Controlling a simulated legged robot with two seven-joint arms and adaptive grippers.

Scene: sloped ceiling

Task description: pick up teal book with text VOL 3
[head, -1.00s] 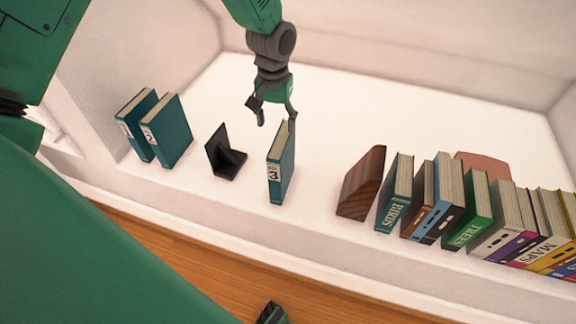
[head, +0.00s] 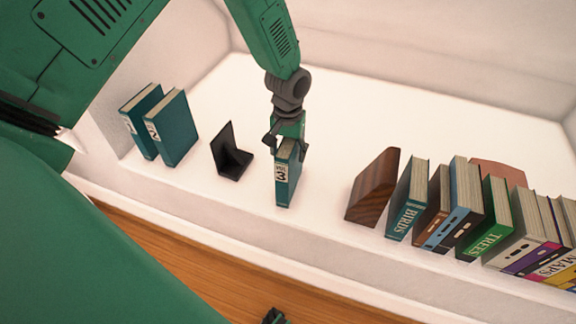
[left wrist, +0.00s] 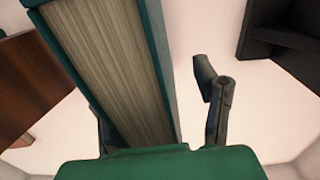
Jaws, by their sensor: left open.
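The teal book marked VOL 3 (head: 284,185) stands upright on the white shelf, its spine label toward me. My left gripper (head: 287,147) is over the book's top, pointing down, with its fingers open on either side of it. In the left wrist view the book's page block and teal covers (left wrist: 115,70) run between the fingers. A gap shows between the right-hand finger (left wrist: 212,95) and the cover; the other finger is mostly hidden behind the book. A small dark piece at the bottom edge of the head view may be my right gripper (head: 275,317), mostly cut off.
A black bookend (head: 231,155) stands left of the book, with two teal books (head: 172,130) further left. A wooden block (head: 373,188) and a row of books (head: 485,225) stand to the right. Shelf on both sides of the VOL 3 book is clear.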

